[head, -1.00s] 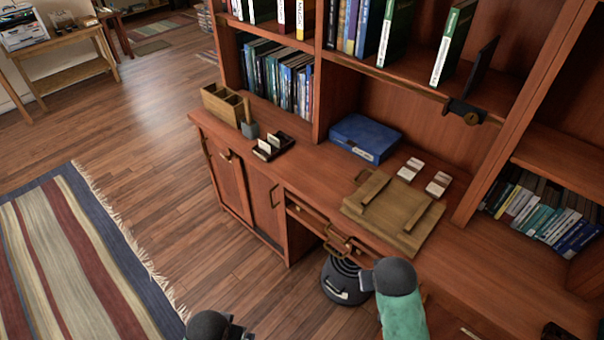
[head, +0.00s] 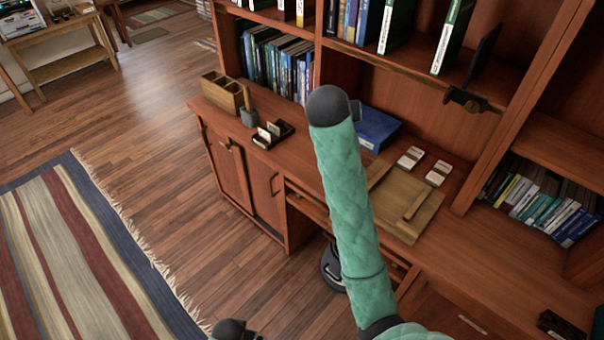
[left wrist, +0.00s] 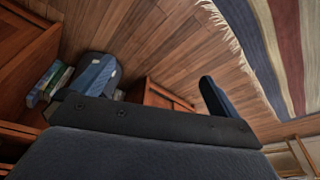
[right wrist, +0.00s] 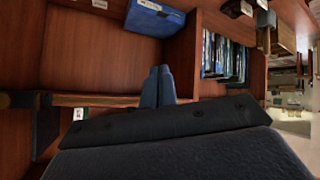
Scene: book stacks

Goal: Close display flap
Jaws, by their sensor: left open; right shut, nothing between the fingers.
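I cannot tell for sure which part is the display flap. A thin brass-coloured edge (head: 400,80) runs along the front of the upper shelf in the head view, with a dark bracket (head: 466,100) at its right end. This edge also crosses the right wrist view (right wrist: 100,100). My right gripper (right wrist: 158,88) is shut and empty, its fingertips overlapping that edge in the picture; contact cannot be told. My left gripper (left wrist: 155,88) is open and empty, low above the floor.
Binders (head: 453,35) stand on the upper shelf. The desk holds a blue box (head: 377,128), a wooden board (head: 405,205), small cards (head: 411,157), a card tray (head: 272,136) and a wooden organizer (head: 224,93). A dark bin (head: 331,268) stands below. Floor at left is open, with a striped rug (head: 85,245).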

